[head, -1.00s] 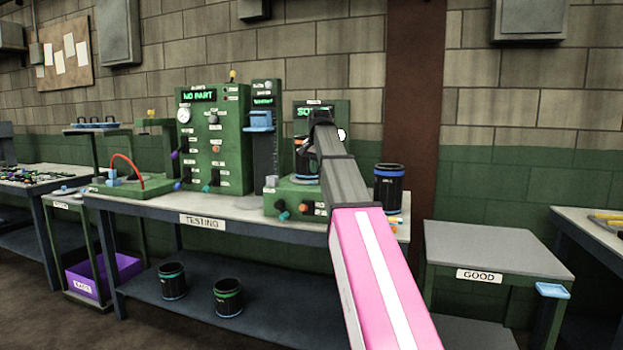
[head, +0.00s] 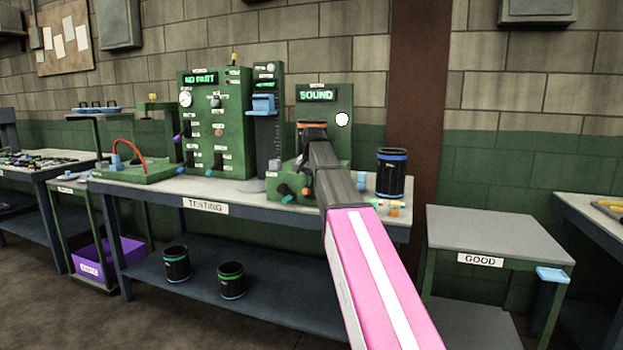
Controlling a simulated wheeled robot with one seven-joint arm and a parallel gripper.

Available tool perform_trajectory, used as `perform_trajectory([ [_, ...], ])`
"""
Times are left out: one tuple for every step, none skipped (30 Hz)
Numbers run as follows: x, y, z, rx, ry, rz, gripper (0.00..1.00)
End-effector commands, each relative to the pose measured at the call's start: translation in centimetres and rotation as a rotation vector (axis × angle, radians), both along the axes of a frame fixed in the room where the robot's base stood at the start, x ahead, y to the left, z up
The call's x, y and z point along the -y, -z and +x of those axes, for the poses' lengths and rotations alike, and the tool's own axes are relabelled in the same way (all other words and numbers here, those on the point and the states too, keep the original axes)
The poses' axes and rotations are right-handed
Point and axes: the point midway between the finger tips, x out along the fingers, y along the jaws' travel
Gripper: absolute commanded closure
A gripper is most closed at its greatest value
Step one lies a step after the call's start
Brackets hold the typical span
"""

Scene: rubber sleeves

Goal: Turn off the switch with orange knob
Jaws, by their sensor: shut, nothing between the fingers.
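I cannot tell which way any of these switches is set. My gripper (head: 307,178) is shut and empty, pointing down in front of the SOUND tester. It appears close above the orange knob; whether it touches is unclear. My arm hides part of the tester's base and a dark sleeve in it (head: 311,128).
A black sleeve with a blue rim (head: 391,173) stands on the TESTING bench (head: 235,198), right of my arm, near small coloured pieces (head: 386,206). Two sleeves (head: 176,265) stand on the lower shelf. The GOOD table (head: 490,230) at right is bare.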

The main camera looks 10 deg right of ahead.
Motion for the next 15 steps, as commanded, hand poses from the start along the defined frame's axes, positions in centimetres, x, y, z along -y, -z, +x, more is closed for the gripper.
perform_trajectory([
  [0.00, 0.00, 0.01, 0.000, 0.000, 0.000, 1.00],
  [0.01, -0.01, 0.01, 0.000, 0.000, 0.000, 1.00],
  [0.01, -0.01, 0.01, 0.000, 0.000, 0.000, 1.00],
  [0.01, -0.02, 0.00, 0.000, 0.000, 0.000, 1.00],
  [0.01, -0.02, 0.01, 0.000, 0.000, 0.000, 1.00],
  [0.01, -0.02, 0.00, 0.000, 0.000, 0.000, 1.00],
  [0.01, -0.02, -0.01, 0.001, 0.000, 0.000, 1.00],
  [0.00, -0.02, -0.02, 0.002, 0.000, -0.001, 1.00],
  [0.00, 0.01, -0.07, 0.004, 0.000, -0.003, 1.00],
  [-0.02, 0.03, -0.12, 0.007, 0.000, -0.004, 1.00],
  [-0.05, 0.06, -0.17, 0.011, 0.000, -0.006, 1.00],
  [-0.08, 0.11, -0.26, 0.018, -0.001, -0.011, 1.00],
  [-0.11, 0.15, -0.33, 0.026, 0.000, -0.015, 1.00],
  [-0.13, 0.19, -0.37, 0.032, 0.000, -0.019, 1.00],
  [-0.12, 0.22, -0.39, 0.039, -0.001, -0.024, 1.00],
])
